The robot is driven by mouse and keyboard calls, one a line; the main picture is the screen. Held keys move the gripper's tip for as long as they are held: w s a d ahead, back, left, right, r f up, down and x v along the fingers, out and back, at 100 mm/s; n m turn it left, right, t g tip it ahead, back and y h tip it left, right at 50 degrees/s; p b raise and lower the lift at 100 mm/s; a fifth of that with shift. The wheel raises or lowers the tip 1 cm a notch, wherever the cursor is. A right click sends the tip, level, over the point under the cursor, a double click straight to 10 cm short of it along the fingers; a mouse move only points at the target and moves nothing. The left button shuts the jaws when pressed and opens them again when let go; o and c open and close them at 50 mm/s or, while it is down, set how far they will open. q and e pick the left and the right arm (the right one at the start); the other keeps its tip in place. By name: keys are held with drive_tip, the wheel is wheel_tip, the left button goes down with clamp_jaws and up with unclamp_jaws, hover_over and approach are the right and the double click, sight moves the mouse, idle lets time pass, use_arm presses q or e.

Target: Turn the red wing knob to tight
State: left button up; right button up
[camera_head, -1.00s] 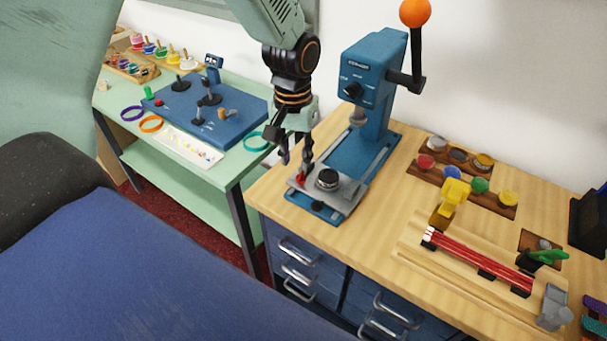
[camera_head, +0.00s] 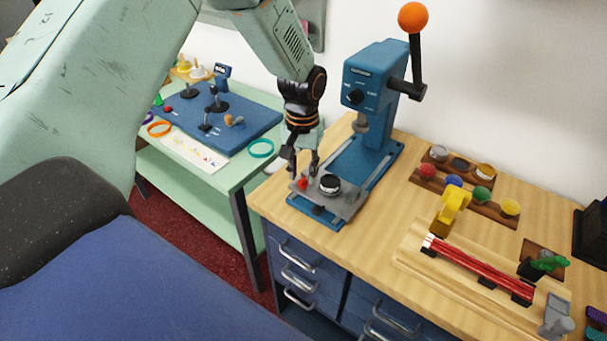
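The red wing knob (camera_head: 303,183) sits on the left part of the grey plate (camera_head: 348,205) at the foot of the blue press (camera_head: 372,85). It is small in the picture, so its wing angle and any tight mark are not readable. My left gripper (camera_head: 303,175) points down over the knob, its two dark fingers apart, one to each side of the knob as seen here. I cannot tell whether a finger touches it. My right gripper is not in view.
A round black and white piece (camera_head: 330,184) stands on the plate just right of the knob. The press lever with its orange ball (camera_head: 412,17) rises behind. Colored pots (camera_head: 482,195) and a wooden fixture with red strips (camera_head: 475,262) lie to the right.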

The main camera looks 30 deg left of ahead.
use_arm(q)
drive_tip(key=shift+f, duration=0.4)
drive_tip(key=shift+s+d+r, duration=0.1)
drive_tip(key=shift+s+d, duration=0.1)
drive_tip(key=shift+d, duration=0.1)
drive_tip(key=shift+w+a+f, duration=0.15)
drive_tip(key=shift+a+f, duration=0.05)
drive_tip(key=c, duration=0.4)
drive_tip(key=shift+d, duration=0.1)
clamp_jaws()
drive_tip(key=shift+o, duration=2)
unclamp_jaws()
drive_tip(key=shift+s, duration=0.2)
drive_tip(key=shift+r, duration=0.15)
